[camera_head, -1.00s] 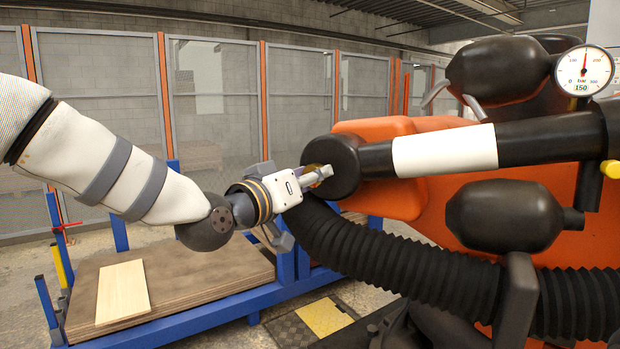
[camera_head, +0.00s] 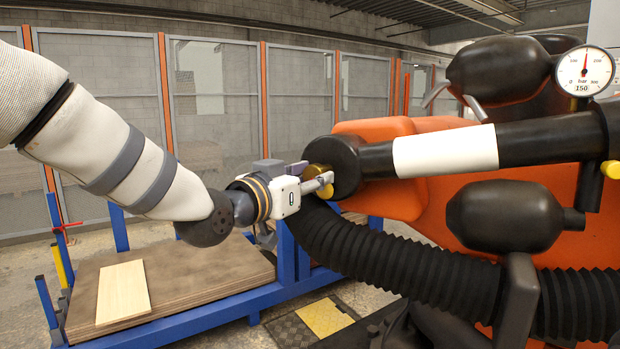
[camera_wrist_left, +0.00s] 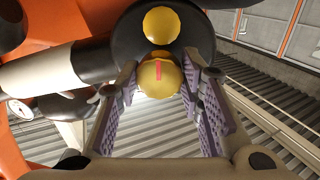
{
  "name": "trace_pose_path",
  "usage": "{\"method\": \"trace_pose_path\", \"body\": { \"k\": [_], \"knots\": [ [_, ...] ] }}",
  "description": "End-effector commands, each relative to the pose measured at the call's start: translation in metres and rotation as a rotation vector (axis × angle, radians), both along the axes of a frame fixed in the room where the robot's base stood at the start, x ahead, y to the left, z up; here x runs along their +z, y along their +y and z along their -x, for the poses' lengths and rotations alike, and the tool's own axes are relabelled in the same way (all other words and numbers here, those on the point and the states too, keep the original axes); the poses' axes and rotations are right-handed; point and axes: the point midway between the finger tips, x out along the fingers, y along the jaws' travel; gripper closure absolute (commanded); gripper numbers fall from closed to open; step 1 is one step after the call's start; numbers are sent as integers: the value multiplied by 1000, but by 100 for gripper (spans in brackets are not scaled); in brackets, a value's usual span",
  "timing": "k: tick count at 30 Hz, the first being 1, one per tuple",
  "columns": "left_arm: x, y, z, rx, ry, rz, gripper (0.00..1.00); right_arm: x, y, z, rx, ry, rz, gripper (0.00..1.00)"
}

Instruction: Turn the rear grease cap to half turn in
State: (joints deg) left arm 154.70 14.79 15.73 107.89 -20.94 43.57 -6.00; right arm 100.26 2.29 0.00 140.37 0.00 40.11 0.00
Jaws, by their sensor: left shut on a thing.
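My left gripper (camera_head: 322,179) is at the end of the black cylinder (camera_head: 347,160). It is shut on a round brass grease cap (camera_head: 318,170). In the left wrist view the cap (camera_wrist_left: 160,80) sits between the purple pads of the two fingers (camera_wrist_left: 158,88), with a red mark on its face running nearly upright in that picture. A second brass cap (camera_wrist_left: 161,22) shows apart, above the held one, on the same black end face. The frames do not make clear which cap is the rear one. My right gripper is not in view.
A black ribbed hose (camera_head: 400,255) runs just below the gripper. The orange machine body (camera_head: 510,195) and a pressure gauge (camera_head: 584,71) are at the right. A blue-framed cart (camera_head: 200,318) with a light board (camera_head: 123,292) stands below at left. Mesh fencing (camera_head: 100,100) stands behind.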

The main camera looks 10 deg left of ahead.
Motion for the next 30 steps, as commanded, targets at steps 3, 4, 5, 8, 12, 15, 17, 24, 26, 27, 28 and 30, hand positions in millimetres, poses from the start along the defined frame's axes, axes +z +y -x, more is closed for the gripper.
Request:
{"method": "trace_pose_path", "body": {
  "k": [3,4,5,8,12,15,17,24,26,27,28,30],
  "knots": [
    [3,0,0,0,-7,2,94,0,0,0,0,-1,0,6],
    [3,0,0,0,-7,2,94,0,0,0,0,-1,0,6],
    [3,0,0,0,-7,2,94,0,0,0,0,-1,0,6],
    [3,0,0,0,-7,2,62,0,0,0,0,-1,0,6],
    [2,0,0,0,-5,2,46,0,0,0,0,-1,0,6],
    [2,0,0,0,-2,2,46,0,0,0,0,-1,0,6],
    [1,0,0,0,-2,2,46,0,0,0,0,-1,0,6],
    [2,10,27,0,-2,4,46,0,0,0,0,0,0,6],
    [2,17,44,0,-2,3,46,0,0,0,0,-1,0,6],
    [3,22,57,1,-3,4,46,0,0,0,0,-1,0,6],
    [3,26,66,1,-2,5,46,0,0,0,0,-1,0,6],
    [3,34,87,0,-4,5,46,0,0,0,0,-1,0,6]
  ]
}}
